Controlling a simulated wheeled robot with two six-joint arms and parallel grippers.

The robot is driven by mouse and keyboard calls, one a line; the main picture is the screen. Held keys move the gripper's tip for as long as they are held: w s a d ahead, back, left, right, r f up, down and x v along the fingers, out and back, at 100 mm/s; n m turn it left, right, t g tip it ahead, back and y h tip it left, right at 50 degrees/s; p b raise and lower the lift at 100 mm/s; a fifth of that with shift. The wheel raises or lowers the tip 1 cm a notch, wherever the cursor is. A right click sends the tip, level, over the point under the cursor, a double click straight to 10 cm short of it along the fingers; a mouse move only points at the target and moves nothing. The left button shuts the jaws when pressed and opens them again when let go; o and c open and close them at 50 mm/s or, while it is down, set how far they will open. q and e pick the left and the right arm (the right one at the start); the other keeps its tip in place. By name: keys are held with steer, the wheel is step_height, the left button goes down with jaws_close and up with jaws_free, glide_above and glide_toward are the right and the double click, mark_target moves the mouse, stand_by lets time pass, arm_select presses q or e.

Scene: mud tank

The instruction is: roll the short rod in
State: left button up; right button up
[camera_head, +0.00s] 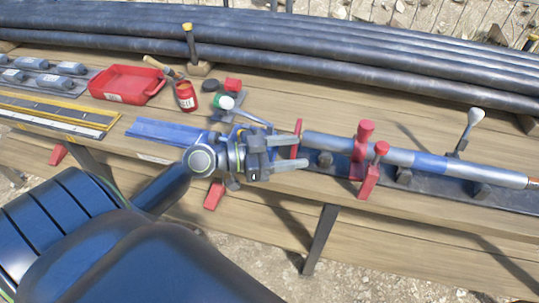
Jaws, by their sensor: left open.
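A grey rod (395,156) with a blue band lies lengthwise on a dark rail (497,198) at the right of the wooden bench. I cannot tell for sure that it is the short rod. Two red upright clamps (362,140) stand at the rod's middle left. My left gripper (304,151) is open, its two fingers pointing right beside the rod's left end. A thin red upright piece (297,137) stands by the upper fingertip. I see nothing held between the fingers, and I cannot tell if they touch anything. My right gripper is not in view.
Long black pipes (300,50) run along the back. A red tray (127,84), a red can (186,96) and a blue strip (165,132) lie left of my gripper. A lever with a pale knob (475,116) rises behind the rod.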

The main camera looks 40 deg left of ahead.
arm_select(q)
steer(key=s+f+n+g+y, duration=0.1)
steer(key=s+f+g+y, duration=0.1)
steer(key=f, duration=0.4)
steer(key=s+f+n+g+y, duration=0.1)
steer(key=s+f+y, duration=0.2)
steer(key=s+f, duration=0.2)
steer(key=shift+s+f+g+y, duration=0.3)
steer(key=shift+f+g, duration=0.1)
steer(key=shift+f, duration=0.15)
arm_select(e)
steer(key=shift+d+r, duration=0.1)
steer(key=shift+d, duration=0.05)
